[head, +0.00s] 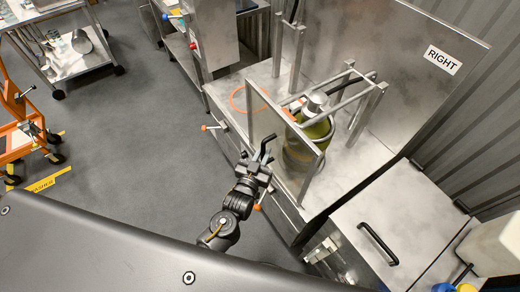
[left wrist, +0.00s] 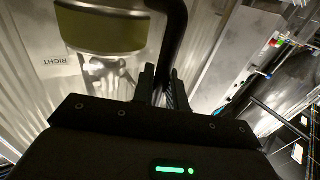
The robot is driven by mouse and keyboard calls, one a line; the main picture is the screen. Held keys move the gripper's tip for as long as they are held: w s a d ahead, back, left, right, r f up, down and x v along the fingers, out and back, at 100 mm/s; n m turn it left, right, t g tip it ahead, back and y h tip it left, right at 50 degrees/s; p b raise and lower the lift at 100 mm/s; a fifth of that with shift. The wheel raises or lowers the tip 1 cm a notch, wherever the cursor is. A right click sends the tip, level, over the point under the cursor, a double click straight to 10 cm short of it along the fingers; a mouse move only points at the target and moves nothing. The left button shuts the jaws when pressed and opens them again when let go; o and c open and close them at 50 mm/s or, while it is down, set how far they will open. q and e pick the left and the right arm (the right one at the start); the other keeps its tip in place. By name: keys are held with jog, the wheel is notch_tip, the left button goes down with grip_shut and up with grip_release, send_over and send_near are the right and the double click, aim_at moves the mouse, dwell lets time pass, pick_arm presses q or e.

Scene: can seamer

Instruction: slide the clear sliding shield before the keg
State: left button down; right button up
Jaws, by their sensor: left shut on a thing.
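The clear sliding shield (head: 311,178) is a see-through pane in a grey metal frame at the front of the steel bench. The keg (head: 318,128) is olive-green with a metal top. It stands behind the pane's right part, and its lower body shows through the pane. My left gripper (head: 262,160) is shut on the shield's black handle (head: 267,143) on the near side. In the left wrist view the fingers (left wrist: 162,88) close around the black handle bar (left wrist: 177,35), with the keg (left wrist: 103,30) at upper left. My right gripper is not in view.
Grey posts and rails (head: 350,75) stand around the keg. An orange hose (head: 236,98) lies on the bench. A panel marked RIGHT (head: 442,60) rises behind. A steel lid with a black handle (head: 378,243) is at lower right.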

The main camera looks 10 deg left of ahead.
pick_arm(q)
jog(key=shift+s+d+f, duration=0.1)
jog(key=shift+d, duration=0.1)
jog(key=c, duration=1.5)
grip_release()
jog(key=shift+s, duration=0.1)
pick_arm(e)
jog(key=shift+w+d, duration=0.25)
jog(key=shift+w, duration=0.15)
